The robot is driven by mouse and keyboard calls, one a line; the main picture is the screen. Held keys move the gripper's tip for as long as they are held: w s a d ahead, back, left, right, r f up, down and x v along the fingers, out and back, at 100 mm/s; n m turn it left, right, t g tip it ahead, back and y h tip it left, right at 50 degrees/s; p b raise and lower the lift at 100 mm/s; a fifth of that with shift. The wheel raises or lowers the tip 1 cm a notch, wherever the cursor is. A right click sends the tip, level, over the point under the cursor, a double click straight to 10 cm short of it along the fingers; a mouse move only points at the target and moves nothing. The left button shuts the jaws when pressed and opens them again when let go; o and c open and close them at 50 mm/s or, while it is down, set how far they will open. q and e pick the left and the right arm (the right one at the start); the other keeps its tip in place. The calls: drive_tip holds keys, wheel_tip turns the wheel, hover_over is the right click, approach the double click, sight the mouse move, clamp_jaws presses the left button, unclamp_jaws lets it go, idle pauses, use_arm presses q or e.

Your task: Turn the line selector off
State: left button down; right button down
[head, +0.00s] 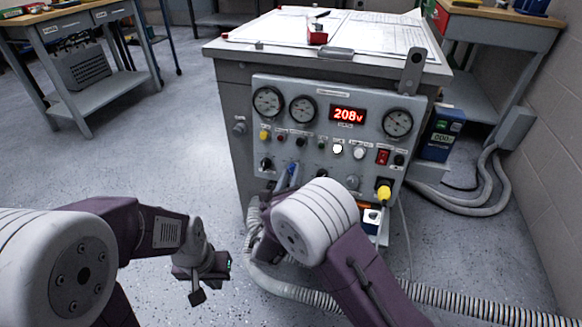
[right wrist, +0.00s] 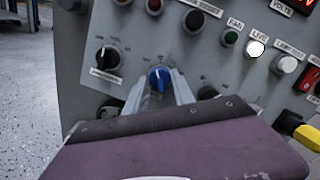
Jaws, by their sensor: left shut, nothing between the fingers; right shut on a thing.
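A grey control panel (head: 330,95) stands on the front of a cabinet. A blue selector knob (right wrist: 159,78) sits low on the panel, its pointer roughly upright; its label is too small to read. My right gripper (right wrist: 160,90) is shut on the blue knob, one finger on each side. In the head view, my right arm hides most of this gripper. A black knob (right wrist: 107,59) with a label below it is left of the blue one. My left gripper (head: 203,285) is shut and empty, low in front of the cabinet and apart from it.
The red display (head: 348,115) reads 208V. A white lamp (right wrist: 256,47) labelled LIVE is lit. A red switch (head: 383,157) and a yellow plug (head: 384,192) are on the panel's right. A ribbed hose (head: 450,297) lies on the floor; floor at left is clear.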

drive_tip(key=n+p, duration=0.2)
drive_tip(key=p, duration=0.1)
drive_tip(key=n+p, duration=0.2)
drive_tip(key=shift+d+r+y, duration=0.1)
drive_tip(key=shift+r+y, duration=0.2)
drive_tip(key=shift+y, duration=0.1)
drive_tip(key=shift+f+n+g+p, duration=0.25)
drive_tip(key=shift+n+p, duration=0.65)
drive_tip(key=shift+p, duration=0.45)
drive_tip(key=c, duration=1.1)
unclamp_jaws()
drive_tip(key=shift+o, duration=0.2)
